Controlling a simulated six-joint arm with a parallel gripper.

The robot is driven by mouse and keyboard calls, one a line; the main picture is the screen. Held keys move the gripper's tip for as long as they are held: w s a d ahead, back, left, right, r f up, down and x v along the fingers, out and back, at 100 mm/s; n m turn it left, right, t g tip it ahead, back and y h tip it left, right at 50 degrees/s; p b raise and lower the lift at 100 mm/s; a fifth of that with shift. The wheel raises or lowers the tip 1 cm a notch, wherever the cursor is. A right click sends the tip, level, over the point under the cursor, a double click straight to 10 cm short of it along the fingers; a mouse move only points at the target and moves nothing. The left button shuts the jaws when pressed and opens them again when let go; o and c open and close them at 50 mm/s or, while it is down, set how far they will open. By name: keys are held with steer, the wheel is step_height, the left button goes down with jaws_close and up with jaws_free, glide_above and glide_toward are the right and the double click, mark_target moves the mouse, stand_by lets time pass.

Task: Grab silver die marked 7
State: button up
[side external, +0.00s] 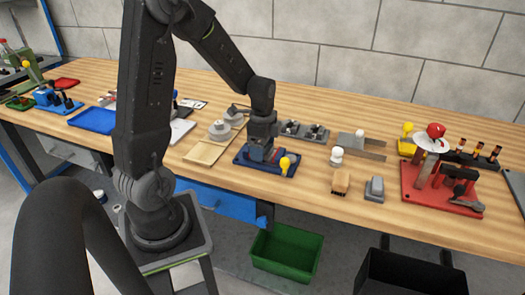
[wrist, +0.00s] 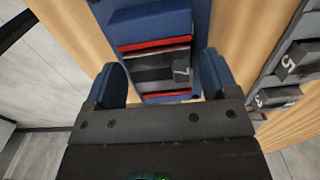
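In the wrist view a blue holder (wrist: 150,22) carries a stack of dark grey and silver plates with red strips. A silver die (wrist: 160,74) lies in this stack, with a small mark at its right end that I cannot read for certain. My gripper (wrist: 160,72) is open, with one blue-tipped finger on each side of the stack. I cannot tell whether the fingers touch it. In the side view my gripper (side external: 262,142) points down over the blue holder (side external: 247,163), which has a yellow knob (side external: 284,163) at its front; the gripper hides part of it.
Grey blocks with marked silver pieces (wrist: 292,62) stand to the right in the wrist view. In the side view a wooden tray (side external: 205,153) lies left of the holder, and a red board (side external: 425,196) with tools lies far right. The table's front edge is close.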

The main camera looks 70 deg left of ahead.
steer(key=c, duration=1)
steer(key=shift+c, duration=0.4)
steer(key=shift+r, duration=0.15)
